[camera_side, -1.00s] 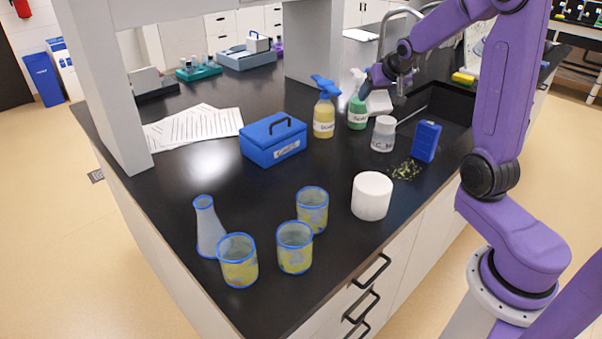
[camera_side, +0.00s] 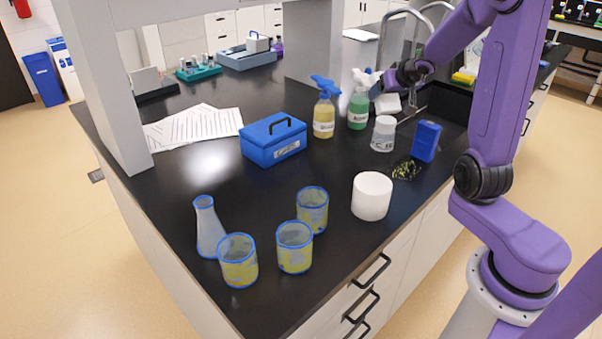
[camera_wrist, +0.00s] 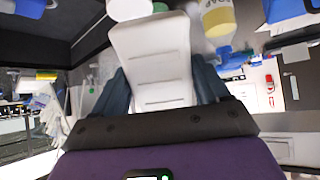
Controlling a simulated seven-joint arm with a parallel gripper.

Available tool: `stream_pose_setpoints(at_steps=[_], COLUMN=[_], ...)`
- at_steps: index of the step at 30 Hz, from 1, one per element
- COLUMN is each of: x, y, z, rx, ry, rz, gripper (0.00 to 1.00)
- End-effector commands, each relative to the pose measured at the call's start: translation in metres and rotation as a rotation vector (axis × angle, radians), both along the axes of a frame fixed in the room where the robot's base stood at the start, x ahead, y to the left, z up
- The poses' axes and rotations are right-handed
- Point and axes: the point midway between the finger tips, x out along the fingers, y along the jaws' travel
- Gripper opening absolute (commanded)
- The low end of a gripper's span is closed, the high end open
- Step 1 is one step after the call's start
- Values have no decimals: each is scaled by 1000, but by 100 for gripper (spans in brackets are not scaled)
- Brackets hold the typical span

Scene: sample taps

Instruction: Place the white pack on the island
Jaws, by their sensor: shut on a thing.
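The white pack (camera_wrist: 152,55) is between the two blue-grey fingers of my gripper (camera_wrist: 162,82) in the wrist view, with both fingers shut on its sides. In the side view the pack (camera_side: 388,104) shows as a small white shape under my gripper (camera_side: 381,88), behind the green bottle and near the sink. It seems held above the surface; the picture is too small to tell whether it touches. The island (camera_side: 170,215) is a long black-topped counter below.
Green (camera_side: 357,112) and yellow (camera_side: 323,118) spray bottles, a white-capped jar (camera_side: 383,138) and a blue block (camera_side: 426,142) stand near my gripper. A blue box (camera_side: 272,142), white cylinder (camera_side: 371,198), several beakers and a flask stand nearer.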

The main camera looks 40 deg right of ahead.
Motion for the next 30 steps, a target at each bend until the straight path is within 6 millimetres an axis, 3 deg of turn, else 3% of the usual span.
stream_pose_setpoints(at_steps=[17, 30], x=[-17, -58], y=[-10, -13], z=[1, 7], rx=[-63, -170], ry=[-115, -320], rz=[10, 39], gripper=[31, 31])
